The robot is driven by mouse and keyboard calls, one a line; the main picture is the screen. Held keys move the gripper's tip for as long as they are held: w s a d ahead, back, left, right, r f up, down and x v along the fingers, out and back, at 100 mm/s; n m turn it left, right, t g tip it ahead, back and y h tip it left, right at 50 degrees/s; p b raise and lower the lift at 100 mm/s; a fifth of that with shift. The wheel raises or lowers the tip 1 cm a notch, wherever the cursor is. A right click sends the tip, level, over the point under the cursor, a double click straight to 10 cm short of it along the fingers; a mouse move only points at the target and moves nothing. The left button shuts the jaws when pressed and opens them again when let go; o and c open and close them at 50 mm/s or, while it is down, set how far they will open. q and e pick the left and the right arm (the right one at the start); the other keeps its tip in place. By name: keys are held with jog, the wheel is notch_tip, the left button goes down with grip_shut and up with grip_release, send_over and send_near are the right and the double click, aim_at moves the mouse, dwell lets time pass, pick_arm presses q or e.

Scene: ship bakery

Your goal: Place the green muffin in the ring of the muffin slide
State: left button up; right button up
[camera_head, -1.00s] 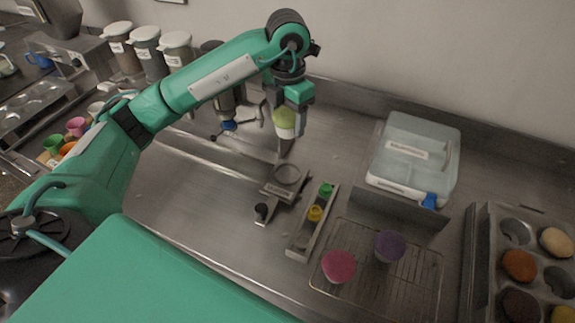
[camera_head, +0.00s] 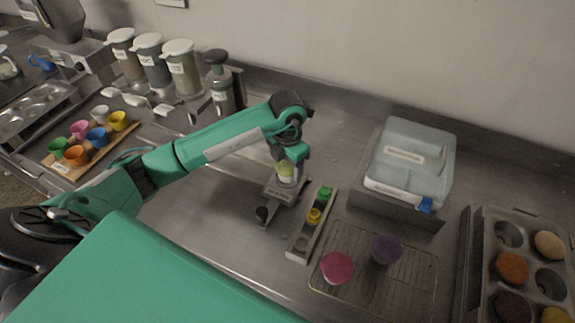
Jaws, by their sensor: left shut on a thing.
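The green muffin (camera_head: 285,170) is in my left gripper (camera_head: 288,166), which is shut on it. The muffin is at the ring end of the muffin slide (camera_head: 282,191). The ring is mostly hidden behind the muffin and gripper, so I cannot tell whether the muffin rests in it or is just above it. The slide has a black knob (camera_head: 262,213) at its near end. My right gripper is not in view.
A narrow tray (camera_head: 301,243) with green and yellow pieces stands right of the slide. A wire rack (camera_head: 358,283) holds a pink and a purple muffin. A lidded box (camera_head: 409,160) stands behind it. A muffin tin (camera_head: 480,250) is at the right edge.

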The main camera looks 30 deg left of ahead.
pick_arm(q)
jog(key=shift+f, duration=0.5)
jog(key=shift+f, duration=0.25)
jog(key=o, duration=0.8)
jog(key=shift+r, duration=0.1)
jog(key=shift+c, duration=0.2)
